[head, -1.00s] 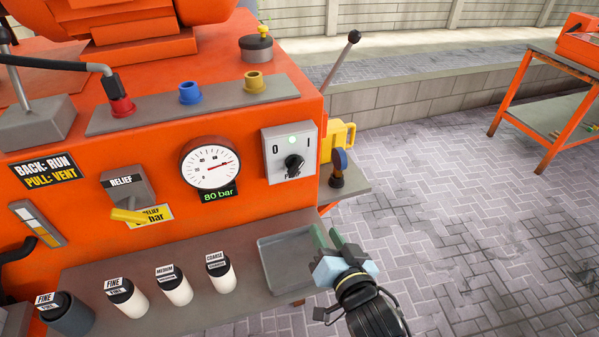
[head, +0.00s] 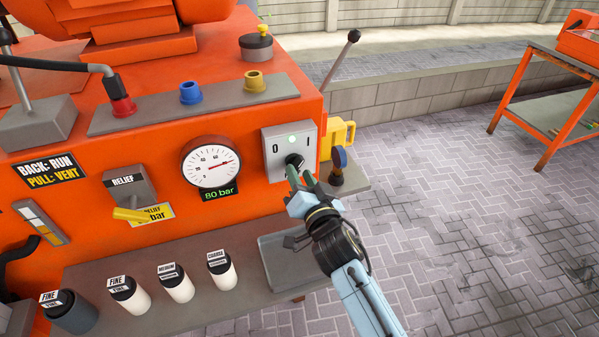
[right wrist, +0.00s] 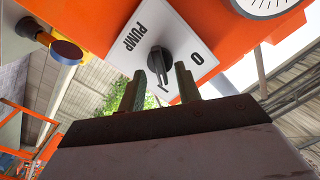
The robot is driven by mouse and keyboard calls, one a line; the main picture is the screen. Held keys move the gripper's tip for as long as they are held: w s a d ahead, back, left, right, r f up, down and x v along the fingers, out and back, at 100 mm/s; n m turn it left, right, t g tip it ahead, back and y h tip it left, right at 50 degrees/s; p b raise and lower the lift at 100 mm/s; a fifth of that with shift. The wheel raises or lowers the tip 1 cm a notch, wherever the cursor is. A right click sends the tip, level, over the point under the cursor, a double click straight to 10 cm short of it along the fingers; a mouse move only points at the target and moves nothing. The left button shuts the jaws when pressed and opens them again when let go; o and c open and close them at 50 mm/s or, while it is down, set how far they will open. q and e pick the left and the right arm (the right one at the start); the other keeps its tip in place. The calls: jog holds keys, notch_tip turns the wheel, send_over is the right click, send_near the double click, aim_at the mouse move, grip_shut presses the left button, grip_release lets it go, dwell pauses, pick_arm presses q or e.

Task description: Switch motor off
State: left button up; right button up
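The right wrist view shows the knob (right wrist: 160,60) and the word PUMP on the plate. My right gripper (head: 300,178) is at the knob; its green fingers (right wrist: 161,90) are apart, one on either side of the knob. Contact cannot be told. My left gripper is not in view.
A pressure gauge (head: 211,162) over an 80 bar readout is left of the switch. A yellow relief lever (head: 132,215) is further left. Several labelled bottles (head: 178,282) and a grey tray (head: 285,262) are below.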

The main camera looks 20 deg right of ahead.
jog(key=shift+w, duration=0.65)
grip_shut()
